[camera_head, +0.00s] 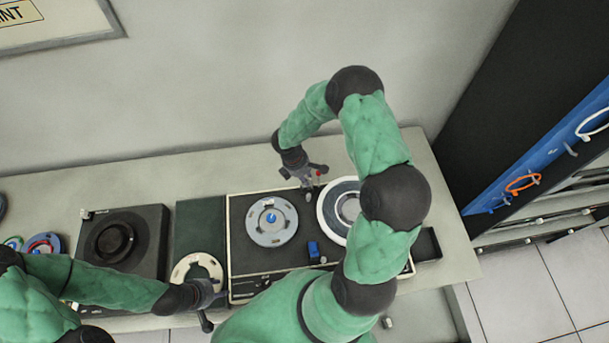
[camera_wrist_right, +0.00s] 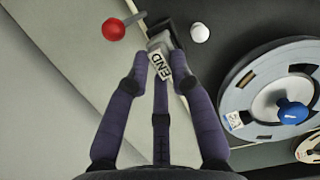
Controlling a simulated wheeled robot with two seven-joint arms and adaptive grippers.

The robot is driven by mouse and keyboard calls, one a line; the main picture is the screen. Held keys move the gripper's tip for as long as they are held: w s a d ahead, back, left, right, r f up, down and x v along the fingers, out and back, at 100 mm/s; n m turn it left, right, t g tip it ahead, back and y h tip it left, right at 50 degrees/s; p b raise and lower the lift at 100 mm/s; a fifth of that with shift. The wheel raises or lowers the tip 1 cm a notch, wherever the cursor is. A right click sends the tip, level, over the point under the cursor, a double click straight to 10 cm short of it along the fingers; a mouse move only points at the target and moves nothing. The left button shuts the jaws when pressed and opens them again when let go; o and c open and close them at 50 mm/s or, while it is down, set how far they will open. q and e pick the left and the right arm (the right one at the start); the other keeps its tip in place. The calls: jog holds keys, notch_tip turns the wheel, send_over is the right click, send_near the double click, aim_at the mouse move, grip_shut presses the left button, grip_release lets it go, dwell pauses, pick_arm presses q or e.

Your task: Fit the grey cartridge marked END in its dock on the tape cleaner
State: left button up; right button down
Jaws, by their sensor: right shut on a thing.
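The grey cartridge marked END (camera_wrist_right: 161,66) is between the fingertips of my right gripper (camera_wrist_right: 162,78), its label facing the wrist camera. My right gripper (camera_head: 312,177) is shut on it at the back edge of the tape cleaner (camera_head: 234,240). A dark block (camera_wrist_right: 176,34) lies right at the cartridge's far end, perhaps the dock; whether the cartridge is seated in it I cannot tell. In the head view the cartridge is too small to make out. My left gripper (camera_head: 211,303) is near the table's front edge, its fingers spread and nothing seen between them.
A red ball lever (camera_wrist_right: 113,29) and a white knob (camera_wrist_right: 200,32) stand close to the cartridge. The cleaner carries a grey reel (camera_head: 271,221) with a blue hub and a white-rimmed reel (camera_head: 330,208).

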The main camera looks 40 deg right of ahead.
pick_arm(q)
jog(key=shift+f+b, duration=0.5)
jog(key=shift+f, duration=0.05)
dwell(1.1)
jog(key=shift+f+b, duration=0.85)
jog(key=shift+b, duration=0.05)
pick_arm(e)
jog(key=shift+x, duration=0.9)
pick_arm(q)
jog(key=shift+d+f, duration=0.1)
jog(key=shift+f, duration=0.15)
pick_arm(e)
jog(key=shift+w+a+f, duration=0.1)
jog(key=shift+f, duration=0.05)
pick_arm(q)
jog(key=shift+d+f+b, duration=0.1)
jog(key=shift+f+b, duration=0.6)
jog(key=shift+b, duration=0.15)
pick_arm(e)
jog(key=shift+x, duration=0.75)
pick_arm(q)
jog(key=shift+f, duration=0.15)
pick_arm(e)
jog(key=shift+a+f, duration=0.1)
jog(key=c, duration=1)
grip_release()
jog(key=shift+w, duration=0.1)
jog(key=c, duration=0.4)
jog(key=shift+o, duration=0.2)
